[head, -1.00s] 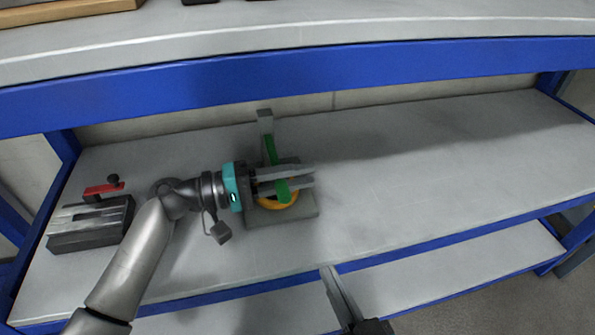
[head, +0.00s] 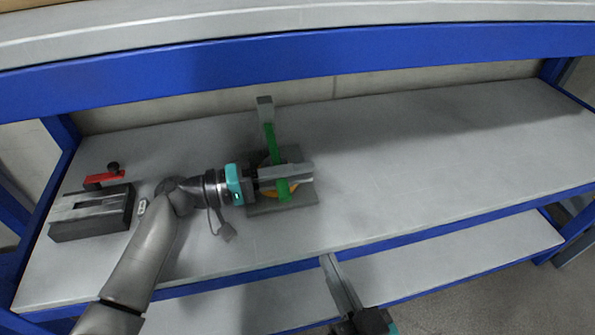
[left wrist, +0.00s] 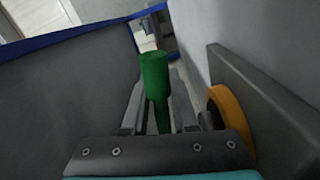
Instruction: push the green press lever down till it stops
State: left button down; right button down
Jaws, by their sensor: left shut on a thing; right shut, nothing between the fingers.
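The green press lever (head: 270,143) runs from the top of a grey upright post (head: 265,109) toward the front of the press. My left gripper (head: 297,181) is shut on the lever, which shows upright between the fingers in the left wrist view (left wrist: 155,85). The grey press base (head: 308,194) stands on the shelf under the gripper. An orange ring (left wrist: 228,110) is at the right in the left wrist view; in the head view the fingers partly hide it. My right gripper (head: 328,262) is shut and empty, in front of the shelf's front edge.
The shelf right of the press is clear.

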pick_arm(q)
jog(key=c, duration=0.8)
grip_release()
jog(key=shift+w+f, duration=0.1)
jog(key=shift+f, duration=0.45)
jog(key=shift+c, duration=0.2)
jog(key=shift+o, duration=0.6)
jog(key=shift+r, duration=0.15)
jog(key=shift+a, duration=0.15)
jog(key=shift+a, duration=0.25)
jog(key=p+v, duration=0.3)
jog(key=v, duration=1)
jog(key=shift+p+v, duration=0.3)
jog(key=shift+v, duration=0.55)
pick_arm(e)
jog(key=shift+w+d+f+n+g+h, duration=0.15)
jog(key=shift+d+f+g+h, duration=0.4)
jog(key=shift+d+g, duration=0.4)
jog(key=shift+d+f+n+g+h, duration=0.1)
jog(key=shift+d+f+g+h, duration=0.45)
jog(key=shift+g, duration=0.65)
jog(key=shift+w+d+f+n+g+h, duration=0.15)
jog(key=shift+d+f+g+h, duration=0.35)
jog(key=shift+d+g, duration=0.5)
jog(key=shift+a, duration=0.1)
